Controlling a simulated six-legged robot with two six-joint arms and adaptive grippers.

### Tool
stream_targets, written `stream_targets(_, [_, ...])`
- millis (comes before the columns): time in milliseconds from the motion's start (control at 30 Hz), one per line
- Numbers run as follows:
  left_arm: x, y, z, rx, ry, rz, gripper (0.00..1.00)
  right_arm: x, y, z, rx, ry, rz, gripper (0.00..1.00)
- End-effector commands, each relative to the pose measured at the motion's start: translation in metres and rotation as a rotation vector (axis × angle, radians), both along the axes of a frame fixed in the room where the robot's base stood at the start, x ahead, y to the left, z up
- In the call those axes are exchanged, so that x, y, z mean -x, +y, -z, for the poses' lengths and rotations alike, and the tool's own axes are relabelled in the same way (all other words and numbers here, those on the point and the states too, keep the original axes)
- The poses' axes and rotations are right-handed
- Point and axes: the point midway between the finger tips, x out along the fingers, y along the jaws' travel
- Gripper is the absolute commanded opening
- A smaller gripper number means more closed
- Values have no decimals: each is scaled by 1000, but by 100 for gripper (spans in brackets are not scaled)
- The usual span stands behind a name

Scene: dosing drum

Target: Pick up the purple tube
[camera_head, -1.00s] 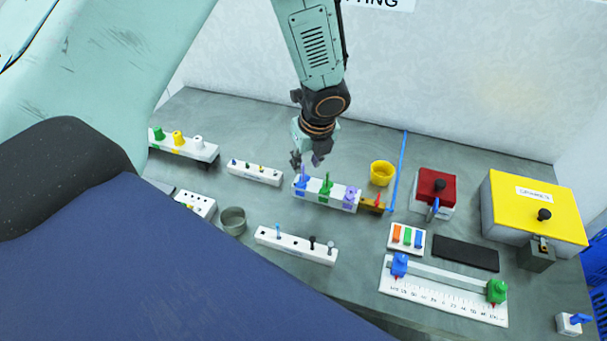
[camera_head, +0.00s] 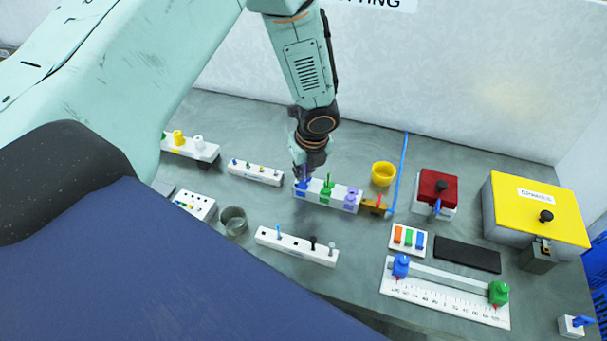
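A white rack (camera_head: 338,204) stands near the middle of the table and holds coloured upright pieces. The blue one (camera_head: 302,184) is at its left end, the green one (camera_head: 326,192) in the middle and the purple tube (camera_head: 350,200) at its right end. My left gripper (camera_head: 307,172) points down at the rack's left end, close above the blue piece and to the left of the purple tube. Its fingertips are small and dark, and I cannot tell their gap or whether they touch anything. My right gripper is out of view.
A white strip with pegs (camera_head: 297,246) lies in front, and a grey cup (camera_head: 234,220) front left. A red box (camera_head: 436,188) and yellow box (camera_head: 538,208) are further right.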

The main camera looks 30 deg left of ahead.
Motion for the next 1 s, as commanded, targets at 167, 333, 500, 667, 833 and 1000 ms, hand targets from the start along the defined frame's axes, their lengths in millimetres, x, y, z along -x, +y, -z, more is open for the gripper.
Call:
stream_targets(167, [0,0,0,0,0,0,0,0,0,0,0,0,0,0])
stream_targets(333, [0,0,0,0,0,0,0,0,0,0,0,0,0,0])
stream_targets(500, [-1,0,-4,0,-1,0,0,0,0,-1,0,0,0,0])
stream_targets(667, [-1,0,-29,-1,-4,-1,0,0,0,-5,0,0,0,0])
stream_targets(833, [-1,0,-64,0,-4,-1,0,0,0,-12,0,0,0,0])
stream_targets(1000, [0,0,-89,0,-2,-1,0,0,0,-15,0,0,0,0])
